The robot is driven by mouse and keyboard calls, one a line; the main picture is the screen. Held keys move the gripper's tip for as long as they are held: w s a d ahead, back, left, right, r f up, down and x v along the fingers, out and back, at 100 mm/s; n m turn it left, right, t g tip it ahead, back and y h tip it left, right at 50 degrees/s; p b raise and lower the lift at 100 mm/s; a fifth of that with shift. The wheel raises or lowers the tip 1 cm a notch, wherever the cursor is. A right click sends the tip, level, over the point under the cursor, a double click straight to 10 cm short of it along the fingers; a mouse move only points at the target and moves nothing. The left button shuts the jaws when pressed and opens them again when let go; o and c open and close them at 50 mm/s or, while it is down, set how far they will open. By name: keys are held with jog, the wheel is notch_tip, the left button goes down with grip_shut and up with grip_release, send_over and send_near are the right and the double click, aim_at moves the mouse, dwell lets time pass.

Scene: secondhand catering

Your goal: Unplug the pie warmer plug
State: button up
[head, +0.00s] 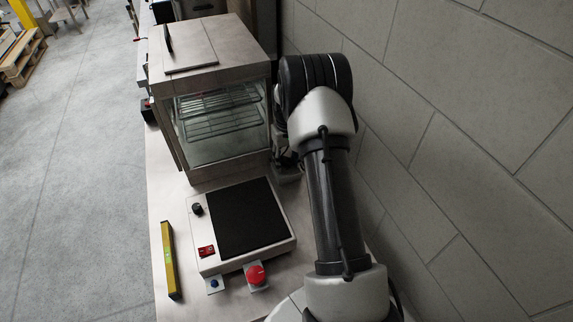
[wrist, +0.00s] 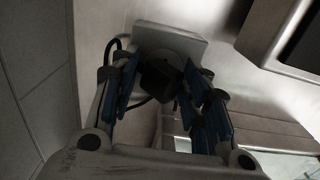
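The pie warmer (head: 222,135), a steel cabinet with glass sides and wire racks, stands on the bench in the head view. In the wrist view, the black plug (wrist: 158,80) sits at a pale socket box (wrist: 188,45), with a black cable (wrist: 113,48) looping at its left. My gripper (wrist: 162,92) is open, its blue-padded fingers on either side of the plug. A narrow gap seems to show at the left finger; contact at the right finger cannot be told. In the head view my arm hides most of the gripper and plug.
A block wall (head: 470,140) runs close along the right. A flat appliance with a black top (head: 245,218) sits in front of the warmer, with a red button (head: 256,275) before it. A yellow level (head: 169,260) lies at the bench's left edge. Open floor is at left.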

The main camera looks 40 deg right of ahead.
aim_at(286, 160)
grip_shut()
dwell(0.3)
jog(key=shift+r+p, duration=2)
jog(key=shift+r, duration=1)
